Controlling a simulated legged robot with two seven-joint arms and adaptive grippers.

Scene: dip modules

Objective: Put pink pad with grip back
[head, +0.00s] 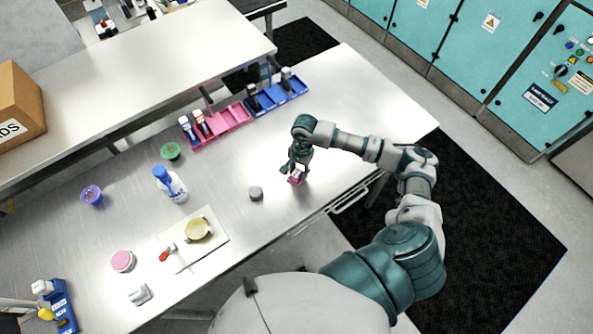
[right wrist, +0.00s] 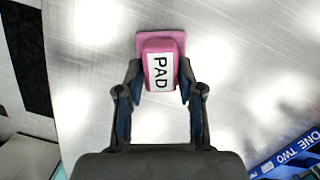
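The pink pad (head: 295,179) is a small pink block with a wider base plate and a white label; in the right wrist view the label on the pad (right wrist: 160,72) reads "PAD". My right gripper (head: 297,167) points down at it, right of the table's middle. In the right wrist view its two fingers (right wrist: 160,88) are partly closed and lie against both sides of the block. Whether the pad touches the table is hard to tell. The pink tray (head: 232,117) stands behind, with white-topped modules at its left end and bare room to their right. My left gripper is not in view.
A blue tray (head: 290,92) with dark modules adjoins the pink tray's right end. A grey round piece (head: 256,193) sits left of my right gripper. The table's right end is clear.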

